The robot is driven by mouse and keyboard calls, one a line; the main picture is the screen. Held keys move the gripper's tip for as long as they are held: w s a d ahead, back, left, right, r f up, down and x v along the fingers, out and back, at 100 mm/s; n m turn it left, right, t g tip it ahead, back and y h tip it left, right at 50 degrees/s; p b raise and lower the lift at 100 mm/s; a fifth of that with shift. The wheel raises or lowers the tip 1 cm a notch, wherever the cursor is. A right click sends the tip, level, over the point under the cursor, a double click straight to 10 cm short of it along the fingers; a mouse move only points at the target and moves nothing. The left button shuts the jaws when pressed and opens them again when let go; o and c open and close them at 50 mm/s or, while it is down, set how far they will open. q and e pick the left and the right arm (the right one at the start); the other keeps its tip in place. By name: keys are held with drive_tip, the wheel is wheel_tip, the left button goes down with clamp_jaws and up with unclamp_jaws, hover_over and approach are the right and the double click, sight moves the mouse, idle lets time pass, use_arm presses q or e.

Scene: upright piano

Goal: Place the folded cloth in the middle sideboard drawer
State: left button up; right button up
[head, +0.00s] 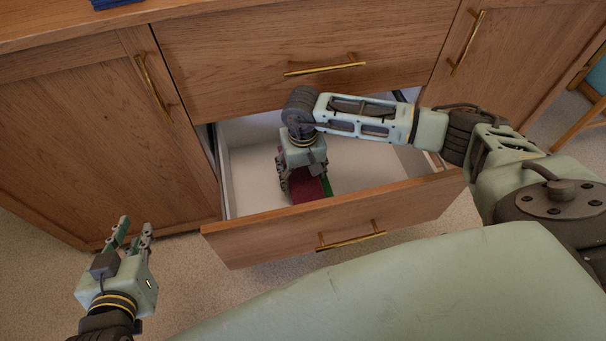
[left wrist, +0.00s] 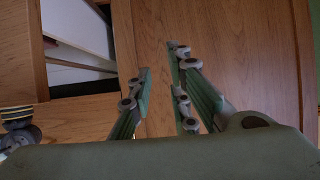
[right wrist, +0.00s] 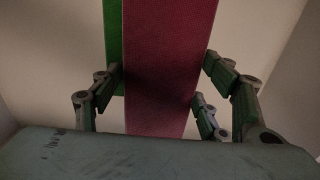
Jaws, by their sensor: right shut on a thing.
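The middle drawer (head: 335,215) of the sideboard is pulled open, below a shut upper drawer. My right gripper (head: 304,186) points down inside it, shut on a dark red flat thing (head: 308,189) that looks like the folded cloth. In the right wrist view the dark red thing (right wrist: 160,60) runs between the fingers, with a green strip (right wrist: 114,45) along its left side. I cannot tell whether the green strip belongs to it. It appears low in the drawer; contact with the bottom is unclear. My left gripper (head: 135,226) is open and empty, outside the drawer to the left.
The shut upper drawer (head: 300,55) sits close above my right arm. Cabinet doors flank the drawers, left (head: 95,130) and right (head: 500,70). A dark blue thing (head: 115,3) lies on the sideboard top. The drawer has bare room left and right of my gripper.

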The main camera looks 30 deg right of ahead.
sight(303, 177)
drive_tip(key=shift+f+b, duration=0.3)
drive_tip(key=shift+b, duration=0.05)
drive_tip(key=o, duration=1.3)
use_arm(q)
drive_tip(key=r, duration=0.1)
drive_tip(key=w+r+t, duration=0.1)
drive_tip(key=d+r, duration=0.1)
drive_tip(key=shift+w+t+h, duration=0.3)
drive_tip(key=shift+w, duration=0.1)
use_arm(e)
drive_tip(key=shift+r, duration=0.1)
wheel_tip(303, 177, up, 4)
drive_tip(key=shift+f+p, duration=0.15)
drive_tip(key=shift+p, duration=0.7)
use_arm(q)
drive_tip(key=s+a+f+g+y+p, duration=0.1)
drive_tip(key=s+a+f+g, duration=0.4)
drive_tip(key=s, duration=0.8)
wheel_tip(303, 177, down, 6)
drive_tip(key=g+y, duration=0.1)
drive_tip(key=g, duration=0.2)
drive_tip(key=shift+s+r+g+p, duration=0.15)
drive_tip(key=shift+s+g+p, duration=0.2)
drive_tip(key=shift+g, duration=0.05)
use_arm(e)
wheel_tip(303, 177, up, 9)
drive_tip(key=shift+f, duration=0.1)
use_arm(q)
drive_tip(key=shift+a, duration=0.1)
